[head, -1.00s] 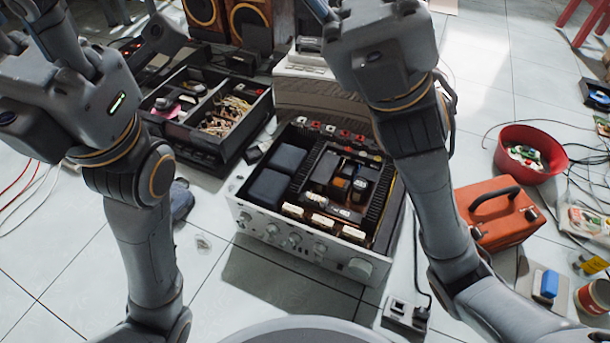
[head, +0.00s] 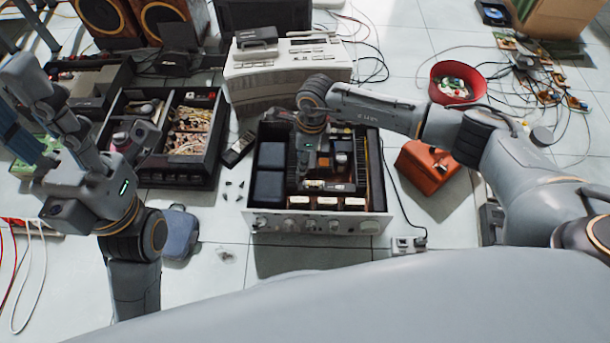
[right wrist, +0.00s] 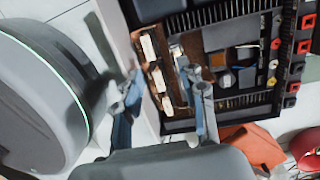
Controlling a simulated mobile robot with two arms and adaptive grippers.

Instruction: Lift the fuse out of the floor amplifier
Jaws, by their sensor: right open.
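The open amplifier (head: 375,218) stands on the floor at mid-picture in the head view, its silver knobbed front facing me. A small light cylinder, apparently the fuse (head: 314,185), lies inside behind the white blocks (head: 298,202).
A black parts box (head: 205,168) stands left of the amplifier and a beige device (head: 290,75) behind it. An orange case (head: 428,165) and red bowl (head: 457,84) are to the right. Cables lie on the floor. Dark blocks (head: 270,186) fill the amplifier's left side.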

